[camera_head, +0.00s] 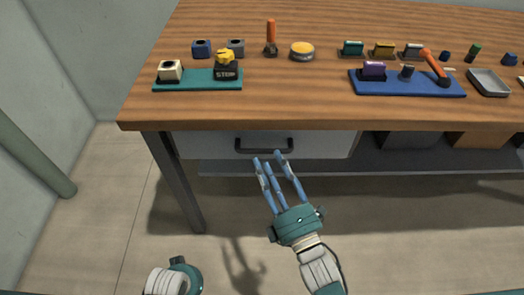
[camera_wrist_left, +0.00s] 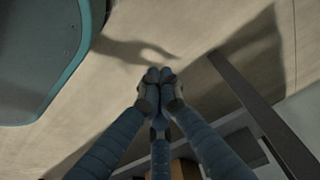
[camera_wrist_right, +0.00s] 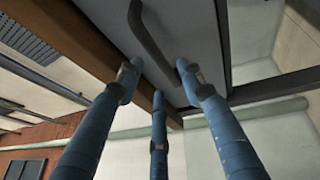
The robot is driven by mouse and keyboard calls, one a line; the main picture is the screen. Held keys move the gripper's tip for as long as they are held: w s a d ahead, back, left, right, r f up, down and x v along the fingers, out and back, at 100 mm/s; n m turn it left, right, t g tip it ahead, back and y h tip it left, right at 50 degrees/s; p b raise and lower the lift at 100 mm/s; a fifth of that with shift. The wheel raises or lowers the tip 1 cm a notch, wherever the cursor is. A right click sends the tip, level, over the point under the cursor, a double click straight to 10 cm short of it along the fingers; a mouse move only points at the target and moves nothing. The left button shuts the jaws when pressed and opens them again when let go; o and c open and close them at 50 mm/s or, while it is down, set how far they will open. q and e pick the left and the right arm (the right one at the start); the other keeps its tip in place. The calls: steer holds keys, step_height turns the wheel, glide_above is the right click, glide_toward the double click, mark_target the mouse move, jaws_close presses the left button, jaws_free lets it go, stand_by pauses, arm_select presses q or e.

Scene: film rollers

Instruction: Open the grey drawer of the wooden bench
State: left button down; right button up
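The grey drawer (camera_head: 325,146) sits under the top of the wooden bench (camera_head: 300,111) and looks closed. Its dark bar handle (camera_head: 264,147) is on the front. It also shows in the right wrist view, with the drawer front (camera_wrist_right: 105,18) and handle (camera_wrist_right: 150,38). My right gripper (camera_head: 271,159) is open, its blue fingers spread and pointing at the handle. The fingertips appear just short of the handle; contact cannot be told. My left gripper (camera_wrist_left: 160,77) is shut and empty, its fingertips together, low on the left away from the drawer.
A bench leg (camera_head: 175,182) stands left of the drawer. A teal mat (camera_head: 199,85), a blue mat (camera_head: 410,91) and several small parts lie on the benchtop. A lower shelf (camera_head: 440,163) holds bins at right. The floor before the bench is clear.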

mark_target(263, 152)
steer(key=x, duration=0.5)
steer(key=shift+w+a, duration=0.1)
steer(key=shift+w, duration=0.1)
jaws_close()
